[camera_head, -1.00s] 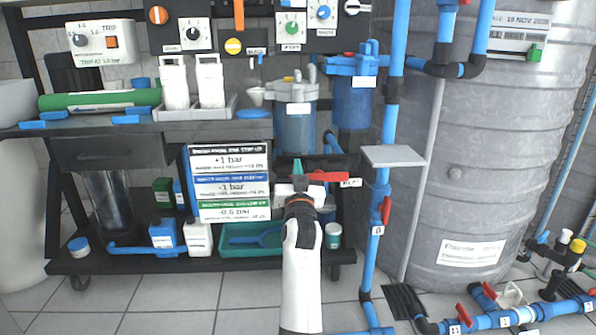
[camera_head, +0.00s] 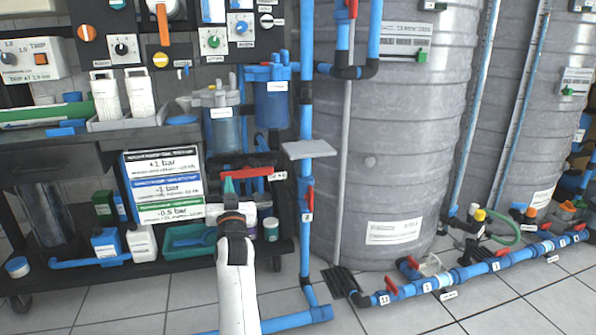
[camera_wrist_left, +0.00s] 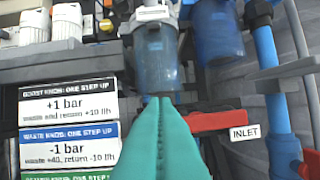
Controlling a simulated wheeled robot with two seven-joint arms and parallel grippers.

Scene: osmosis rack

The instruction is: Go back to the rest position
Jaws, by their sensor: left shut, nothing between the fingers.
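My left gripper (camera_head: 228,186) has teal fingers that are shut together with nothing between them. It is held up in front of the rack, just in front of the red valve handle (camera_head: 247,173) with the INLET label. In the left wrist view the teal fingers (camera_wrist_left: 160,108) point at the clear filter housing (camera_wrist_left: 158,55), and the red handle (camera_wrist_left: 222,121) is to their right. I cannot tell the exact gap between fingers and handle. My white left arm comes up from the bottom of the head view. My right gripper is not in view.
A sign board (camera_head: 163,187) hangs left of the gripper. A small grey shelf (camera_head: 310,150) and a vertical blue pipe (camera_head: 306,100) are to the right. A large grey tank (camera_head: 395,150) stands beyond. Blue floor pipes (camera_head: 470,275) run at lower right. Open tiled floor lies in front.

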